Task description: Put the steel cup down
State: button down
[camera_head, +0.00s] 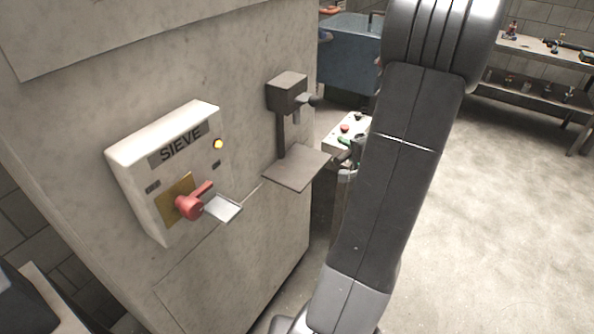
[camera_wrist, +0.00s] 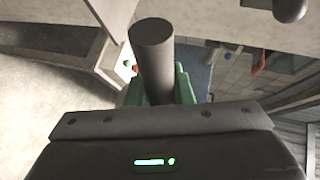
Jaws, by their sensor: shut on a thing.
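In the wrist view, my gripper (camera_wrist: 159,85) has its green fingers on either side of a dark grey cylinder, the steel cup (camera_wrist: 153,55), and is shut on it. The cup's round end shows at the top; whether it is hollow or holds anything I cannot tell. In the head view, my arm crosses the middle right and hides most of the gripper. I cannot make out the cup there.
A grey block wall unit carries a SIEVE box (camera_head: 160,165) with a red lever (camera_head: 190,205). A dark dispenser (camera_head: 288,92) stands above a flat shelf (camera_head: 297,168). A pale panel (camera_head: 333,140) has coloured buttons. A workbench (camera_head: 550,55) is at the back right; open floor lies before it.

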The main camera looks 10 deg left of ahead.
jog(key=s+n+g+y+b, duration=0.2)
jog(key=s+b, duration=0.2)
jog(key=s, duration=0.1)
jog(key=shift+y, duration=0.3)
jog(key=w+a+p, duration=0.1)
jog(key=w+a, duration=0.1)
jog(key=a, duration=0.4)
jog(key=w+a+f+p, duration=0.1)
jog(key=w+a+p, duration=0.1)
jog(key=a, duration=0.4)
jog(key=w+a+f+p, duration=0.1)
jog(key=w+a, duration=0.1)
jog(key=a, duration=0.4)
jog(key=shift+f+p, duration=0.1)
jog(key=shift+p, duration=0.2)
jog(key=shift+f+p, duration=0.3)
jog(key=shift+f, duration=1.75)
jog(key=shift+a+f+p, duration=0.1)
jog(key=shift+f+p, duration=0.15)
jog(key=shift+p, duration=0.1)
jog(key=shift+n, duration=0.3)
jog(key=shift+f+b, duration=0.2)
jog(key=shift+b, duration=0.15)
jog(key=c, duration=1.3)
grip_release()
